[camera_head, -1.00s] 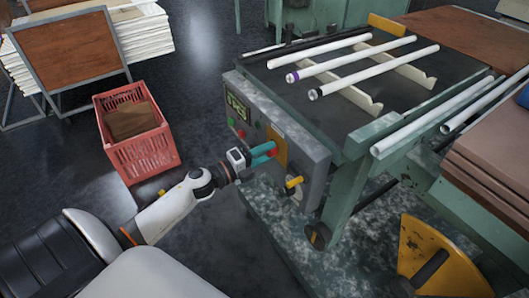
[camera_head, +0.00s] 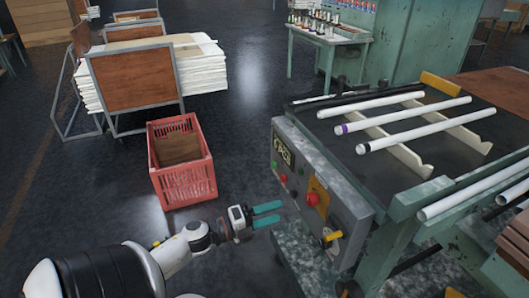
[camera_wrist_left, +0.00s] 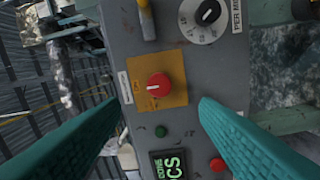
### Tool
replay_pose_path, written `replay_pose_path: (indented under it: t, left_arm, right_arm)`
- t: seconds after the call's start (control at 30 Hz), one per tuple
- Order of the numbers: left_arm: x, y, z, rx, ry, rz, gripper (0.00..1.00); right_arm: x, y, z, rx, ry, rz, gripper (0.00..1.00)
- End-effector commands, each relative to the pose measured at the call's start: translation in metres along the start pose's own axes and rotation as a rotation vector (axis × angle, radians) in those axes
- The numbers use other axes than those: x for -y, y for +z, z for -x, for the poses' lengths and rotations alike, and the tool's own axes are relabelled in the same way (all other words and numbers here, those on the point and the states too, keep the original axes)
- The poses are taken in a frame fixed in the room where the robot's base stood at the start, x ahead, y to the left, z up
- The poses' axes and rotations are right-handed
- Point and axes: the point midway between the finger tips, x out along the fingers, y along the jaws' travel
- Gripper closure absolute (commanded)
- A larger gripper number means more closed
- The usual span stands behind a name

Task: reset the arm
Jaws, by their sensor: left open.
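My left gripper (camera_head: 266,214) is open and empty, its two teal fingers pointing right toward the control panel (camera_head: 345,218) of the green machine. The fingers stand apart from the panel in the head view. In the left wrist view the open fingers (camera_wrist_left: 160,125) frame the panel. The red knob also shows in the head view (camera_head: 313,199). My right gripper is not in view.
Several white glass tubes (camera_head: 415,124) lie on the machine's rack. A red crate (camera_head: 184,178) with brown contents stands on the floor left of the gripper. Behind it is a cart (camera_head: 135,75) stacked with white sheets. Dark floor lies open between crate and machine.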

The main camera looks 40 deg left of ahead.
Motion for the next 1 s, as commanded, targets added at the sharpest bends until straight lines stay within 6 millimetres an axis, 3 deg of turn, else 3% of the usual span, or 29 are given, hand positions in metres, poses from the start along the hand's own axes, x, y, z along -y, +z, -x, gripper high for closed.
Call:
replay_pose_path:
  t: [0.2,0.8,0.87,0.93,1.0]
  left_arm:
    - [0.000,0.000,0.017,0.000,0.000,0.002,0.44]
    - [0.002,0.000,0.018,-0.004,-0.003,0.007,0.44]
    - [0.009,-0.002,0.019,-0.022,-0.015,0.037,0.44]
    - [0.030,-0.006,0.022,-0.072,-0.048,0.116,0.44]
    - [0.064,-0.009,0.029,-0.151,-0.103,0.244,0.44]
  right_arm:
    - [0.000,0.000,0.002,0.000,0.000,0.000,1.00]
    - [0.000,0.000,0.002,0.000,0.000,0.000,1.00]
    - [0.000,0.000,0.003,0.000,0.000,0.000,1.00]
    - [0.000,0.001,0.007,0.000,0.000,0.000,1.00]
    - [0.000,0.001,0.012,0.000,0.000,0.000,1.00]
